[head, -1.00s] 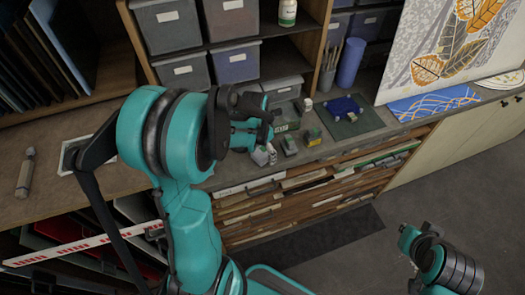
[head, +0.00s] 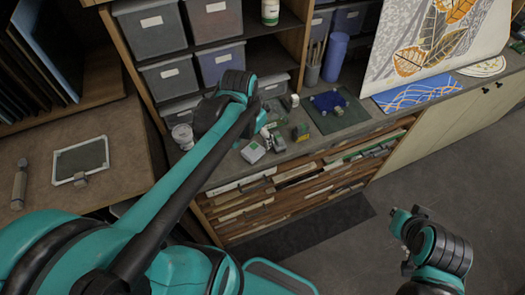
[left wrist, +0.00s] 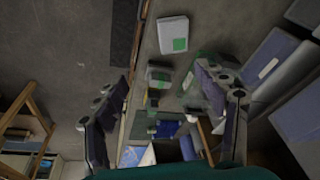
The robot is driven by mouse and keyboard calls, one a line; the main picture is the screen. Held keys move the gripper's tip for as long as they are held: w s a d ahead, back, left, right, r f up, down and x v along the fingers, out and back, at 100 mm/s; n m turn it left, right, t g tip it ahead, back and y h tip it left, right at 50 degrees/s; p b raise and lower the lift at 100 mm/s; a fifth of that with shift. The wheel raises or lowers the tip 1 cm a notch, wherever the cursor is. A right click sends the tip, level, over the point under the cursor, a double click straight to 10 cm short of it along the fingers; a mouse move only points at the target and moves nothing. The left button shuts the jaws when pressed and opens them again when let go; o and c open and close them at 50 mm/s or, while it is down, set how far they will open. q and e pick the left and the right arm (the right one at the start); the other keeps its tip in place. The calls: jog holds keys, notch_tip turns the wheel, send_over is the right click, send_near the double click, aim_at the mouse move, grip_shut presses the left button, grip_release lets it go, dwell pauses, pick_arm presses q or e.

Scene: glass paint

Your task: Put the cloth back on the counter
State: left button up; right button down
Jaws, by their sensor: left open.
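A rumpled blue cloth (head: 330,100) lies on a dark green mat (head: 352,114) on the counter (head: 225,172). The blue thing also shows in the left wrist view (left wrist: 164,128), between my fingers' lower parts. My left gripper (left wrist: 162,95) is open and empty, its two fingers wide apart above the counter. In the head view, my left wrist hides much of this gripper, which is left of the mat. My right gripper (head: 415,218) is low at the right, away from the counter; its jaws cannot be made out.
A white box (head: 253,152), small blocks (head: 301,132) and jars stand on the counter near my left gripper. A pencil cup (head: 313,72) and a blue roll (head: 335,57) stand behind the mat. A blue patterned panel (head: 415,92) lies right. Shelves with bins (head: 150,28) rise behind.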

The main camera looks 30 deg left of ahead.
pick_arm(q)
jog(key=s+d+r+n+t, duration=0.1)
jog(key=s+d+n+t, duration=0.1)
jog(key=s+d+t, duration=0.2)
jog(key=shift+s+d+r, duration=0.25)
jog(key=shift+s+d, duration=1.3)
jog(key=shift+d, duration=0.05)
notch_tip(320, 180, down, 14)
jog(key=b, duration=1.4)
jog(key=shift+f, duration=0.2)
